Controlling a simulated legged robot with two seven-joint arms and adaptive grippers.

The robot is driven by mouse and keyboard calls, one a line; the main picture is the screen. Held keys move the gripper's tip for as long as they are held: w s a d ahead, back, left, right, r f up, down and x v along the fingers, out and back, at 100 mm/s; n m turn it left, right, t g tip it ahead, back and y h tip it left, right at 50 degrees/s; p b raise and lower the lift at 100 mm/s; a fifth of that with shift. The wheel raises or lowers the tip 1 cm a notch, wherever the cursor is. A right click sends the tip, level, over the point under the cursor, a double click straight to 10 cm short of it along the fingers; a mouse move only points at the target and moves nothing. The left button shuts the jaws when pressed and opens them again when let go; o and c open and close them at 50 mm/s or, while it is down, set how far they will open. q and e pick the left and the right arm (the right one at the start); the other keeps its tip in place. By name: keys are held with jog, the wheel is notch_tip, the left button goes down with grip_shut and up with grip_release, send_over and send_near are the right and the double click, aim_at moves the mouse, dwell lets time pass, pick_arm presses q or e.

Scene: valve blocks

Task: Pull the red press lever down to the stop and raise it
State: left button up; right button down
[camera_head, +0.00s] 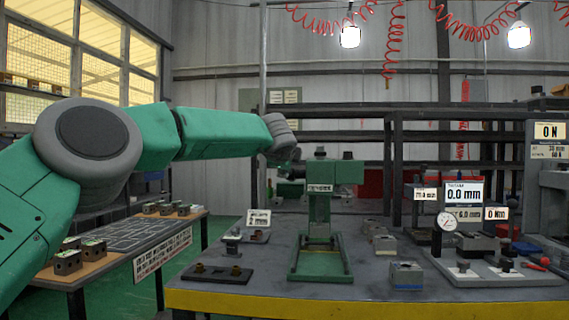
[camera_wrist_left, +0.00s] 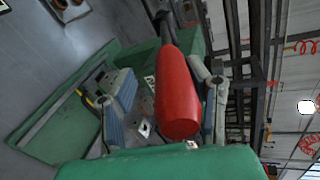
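The red press lever (camera_wrist_left: 178,95) shows in the left wrist view as a thick red handle on a dark rod, its rounded end towards the camera. In the head view I cannot make out the lever; my left arm's end is in front of that area. The green press (camera_head: 319,205) stands upright on its base plate on the bench. My left gripper (camera_head: 289,168) is at the left side of the press head. In the wrist view its two fingers stand apart, one on each side of the handle, with a gap to the left finger. My right gripper is out of view.
The grey bench (camera_head: 225,292) has a yellow front edge. A dark plate (camera_head: 218,274) lies left of the press and small metal blocks (camera_head: 406,275) lie to its right. A gauge stand (camera_head: 446,222) is further right. A side table (camera_head: 125,238) stands at left.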

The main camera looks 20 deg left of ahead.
pick_arm(q)
jog(key=shift+a+r, duration=0.1)
jog(key=shift+r, duration=0.1)
jog(key=shift+s+r, duration=0.1)
jog(key=shift+s, duration=0.05)
jog(key=shift+s+r, duration=0.2)
jog(key=shift+s, duration=0.3)
jog(key=v, duration=1)
jog(key=shift+s+d+f, duration=0.2)
jog(key=shift+s+d, duration=0.05)
jog(key=shift+d, duration=0.05)
